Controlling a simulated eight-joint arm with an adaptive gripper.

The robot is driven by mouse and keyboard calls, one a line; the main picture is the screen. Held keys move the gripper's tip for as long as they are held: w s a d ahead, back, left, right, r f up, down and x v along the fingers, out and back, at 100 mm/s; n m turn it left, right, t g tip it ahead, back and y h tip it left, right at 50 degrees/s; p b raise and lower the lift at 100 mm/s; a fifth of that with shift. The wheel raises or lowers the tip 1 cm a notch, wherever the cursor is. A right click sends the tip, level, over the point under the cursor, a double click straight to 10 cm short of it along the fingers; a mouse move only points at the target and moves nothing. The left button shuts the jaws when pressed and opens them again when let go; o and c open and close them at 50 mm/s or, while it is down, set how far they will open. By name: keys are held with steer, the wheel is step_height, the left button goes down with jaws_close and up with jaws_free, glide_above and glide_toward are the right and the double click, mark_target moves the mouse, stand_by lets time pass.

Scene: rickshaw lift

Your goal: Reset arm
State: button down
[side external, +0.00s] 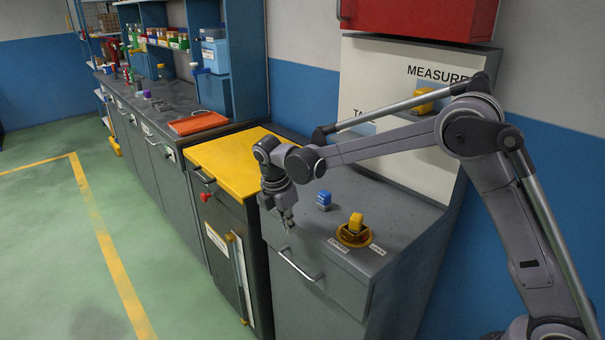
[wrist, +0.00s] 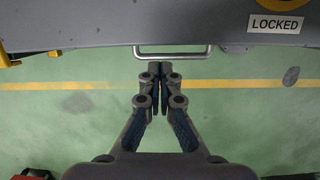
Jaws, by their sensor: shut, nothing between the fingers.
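My gripper (side external: 288,222) points down near the front edge of the grey cabinet (side external: 325,260) in the side view. In the wrist view my gripper (wrist: 160,72) has its fingertips together with nothing between them. The cabinet's drawer handle (wrist: 173,50) lies just beyond the fingertips in that view, and green floor shows below the fingers. I cannot tell whether the gripper touches the cabinet.
A "LOCKED" label (wrist: 275,23) shows there. A yellow-topped cabinet (side external: 228,160) stands to the left. The green floor (side external: 60,250) at left is open.

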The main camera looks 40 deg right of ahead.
steer(key=s+d+r+m+t+y, duration=0.1)
steer(key=s+d+r+m+t, duration=0.1)
steer(key=s+r+m, duration=0.55)
steer(key=s+d+r+m+t+y, duration=0.1)
steer(key=s+d+r+m+t, duration=0.25)
steer(key=s, duration=0.65)
steer(key=s+f+m+t, duration=0.1)
steer(key=s+f+m, duration=0.1)
steer(key=s+m, duration=0.4)
steer(key=shift+s+a+f+y, duration=0.15)
steer(key=shift+s+a+y, duration=0.15)
steer(key=shift+s+a, duration=0.05)
steer(key=shift+t, duration=0.25)
